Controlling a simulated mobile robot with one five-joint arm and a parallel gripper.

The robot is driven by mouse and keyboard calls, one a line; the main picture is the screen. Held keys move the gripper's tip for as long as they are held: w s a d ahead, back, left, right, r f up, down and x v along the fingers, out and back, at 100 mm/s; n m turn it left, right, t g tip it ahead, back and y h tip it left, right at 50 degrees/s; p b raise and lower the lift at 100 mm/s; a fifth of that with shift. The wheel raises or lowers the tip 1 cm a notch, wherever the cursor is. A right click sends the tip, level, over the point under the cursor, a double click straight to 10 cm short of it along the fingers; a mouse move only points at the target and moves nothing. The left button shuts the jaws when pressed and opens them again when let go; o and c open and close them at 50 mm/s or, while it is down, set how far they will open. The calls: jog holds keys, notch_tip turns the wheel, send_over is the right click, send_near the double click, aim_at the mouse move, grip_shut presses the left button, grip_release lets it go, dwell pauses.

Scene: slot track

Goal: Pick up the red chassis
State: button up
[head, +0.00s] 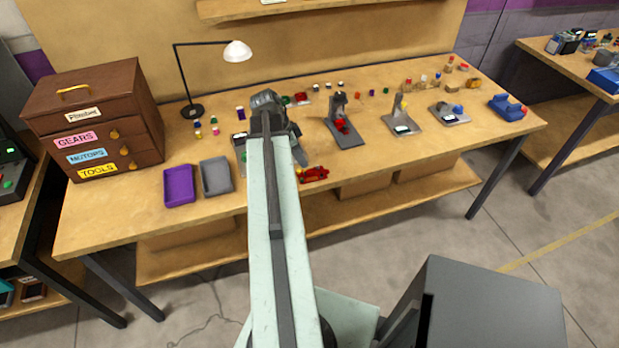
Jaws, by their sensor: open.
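A small red chassis (314,174) lies on the workbench near its front edge, just right of my arm. My gripper (298,154) is over the bench, behind and slightly left of the red chassis, and apart from it in the picture. It is open and seen small and from behind; nothing shows between its jaws. My arm hides part of the bench to the left of the chassis.
A dark stand with a red part (344,134) stands behind the chassis. A purple tray (179,199), a grey tray (231,187), a brown drawer cabinet (95,122) and a lamp (237,52) are left. Fixtures and a blue part (507,107) are right.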

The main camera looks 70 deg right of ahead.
aim_at(310, 171)
jog(key=b+x, duration=0.2)
jog(key=shift+f+b, duration=0.3)
jog(key=shift+f, duration=0.15)
jog(key=b+x, duration=0.4)
jog(key=x, duration=0.1)
jog(key=shift+s+a+b, duration=0.1)
jog(key=shift+s+b, duration=0.2)
jog(key=shift+b, duration=0.05)
jog(key=shift+r, duration=0.15)
grip_shut()
